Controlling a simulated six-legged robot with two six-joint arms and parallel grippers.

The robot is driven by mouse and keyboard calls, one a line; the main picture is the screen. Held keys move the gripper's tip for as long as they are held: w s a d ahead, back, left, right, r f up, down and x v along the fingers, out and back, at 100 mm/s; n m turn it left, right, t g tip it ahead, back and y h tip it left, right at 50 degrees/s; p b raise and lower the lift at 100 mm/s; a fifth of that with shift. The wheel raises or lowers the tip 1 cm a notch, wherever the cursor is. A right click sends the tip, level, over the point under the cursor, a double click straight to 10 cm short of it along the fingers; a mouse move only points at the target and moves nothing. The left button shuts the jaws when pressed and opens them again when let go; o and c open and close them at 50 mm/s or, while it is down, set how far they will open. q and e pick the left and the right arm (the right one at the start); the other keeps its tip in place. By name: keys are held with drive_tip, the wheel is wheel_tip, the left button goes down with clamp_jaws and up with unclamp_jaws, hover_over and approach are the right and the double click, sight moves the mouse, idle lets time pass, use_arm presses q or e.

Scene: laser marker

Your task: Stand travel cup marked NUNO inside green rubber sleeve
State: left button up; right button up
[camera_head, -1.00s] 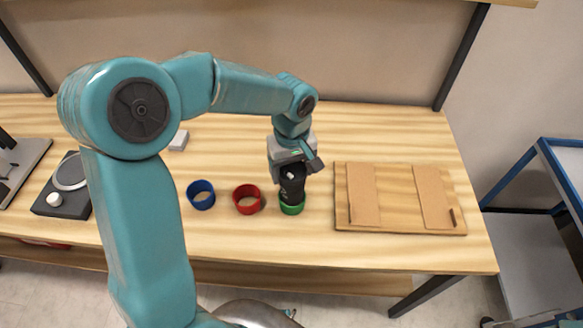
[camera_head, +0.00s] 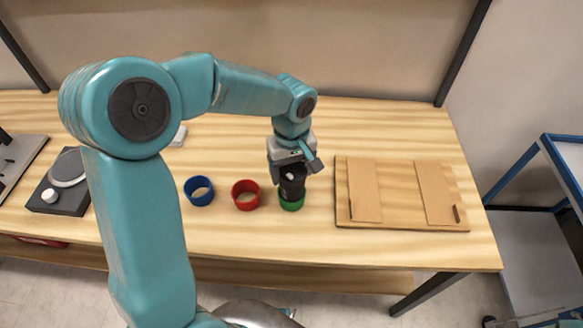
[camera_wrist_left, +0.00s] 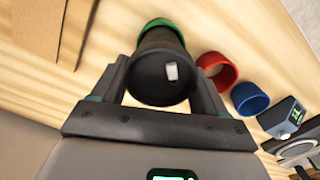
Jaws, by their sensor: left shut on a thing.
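The dark travel cup (camera_head: 292,187) stands upright, its lower end at the green rubber sleeve (camera_head: 291,205) on the table. In the left wrist view the cup (camera_wrist_left: 160,78) shows its dark lid with a small white piece, and the green sleeve (camera_wrist_left: 163,23) rims its far end. The cup appears to be inside the sleeve; how deep it sits is hidden. My left gripper (camera_head: 292,172) is shut on the cup from above; its fingers also show on both sides of the cup in the left wrist view (camera_wrist_left: 160,90). No NUNO mark is readable. My right gripper is not in view.
A red sleeve (camera_head: 246,195) and a blue sleeve (camera_head: 199,191) stand left of the green one. A wooden board (camera_head: 400,222) with two tan panels lies to the right. A dark device (camera_head: 62,184) is at far left. The table's front strip is clear.

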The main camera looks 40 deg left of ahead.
use_arm(q)
drive_tip(key=shift+f+b, duration=0.6)
drive_tip(key=shift+f, duration=0.2)
drive_tip(key=o, duration=0.7)
drive_tip(key=shift+o, duration=0.2)
drive_tip(key=shift+r+p, duration=3.05)
drive_tip(key=shift+r, duration=1.05)
drive_tip(key=shift+f, duration=0.1)
